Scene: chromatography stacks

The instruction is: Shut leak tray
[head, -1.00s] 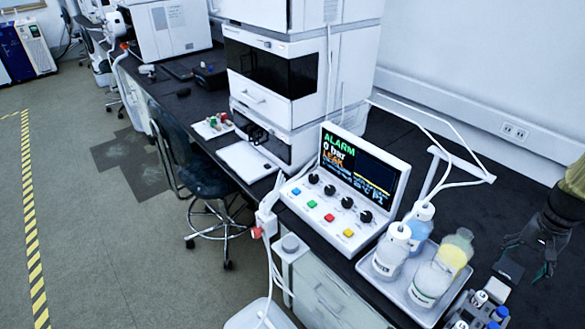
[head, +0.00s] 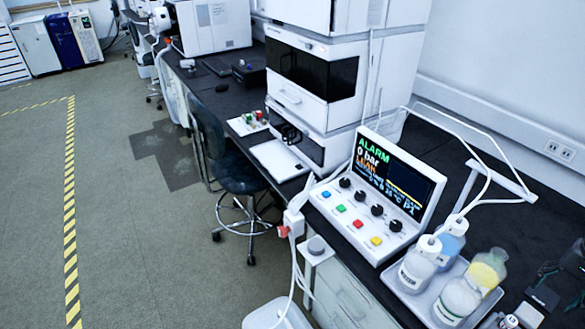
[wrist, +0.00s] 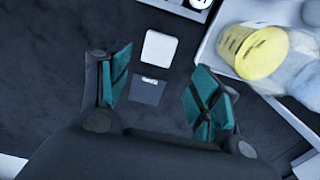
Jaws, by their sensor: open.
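The leak tray (head: 279,161) is a flat white tray sticking out from the base of the white instrument stack (head: 312,80) in the head view. It lies over the dark bench towards the front edge, pulled out. My gripper (head: 562,277) is at the right edge of the head view, partly cut off, far from the tray. In the wrist view my gripper (wrist: 162,92) has its two green-padded fingers spread wide with nothing held. The leak tray does not show in the wrist view.
A control panel (head: 385,185) reading ALARM and LEAK, and a bottle tray (head: 408,300), stand between my gripper and the leak tray. A chair (head: 235,170) is by the bench front. A white block (wrist: 159,47) and a dark block (wrist: 148,90) lie below my gripper.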

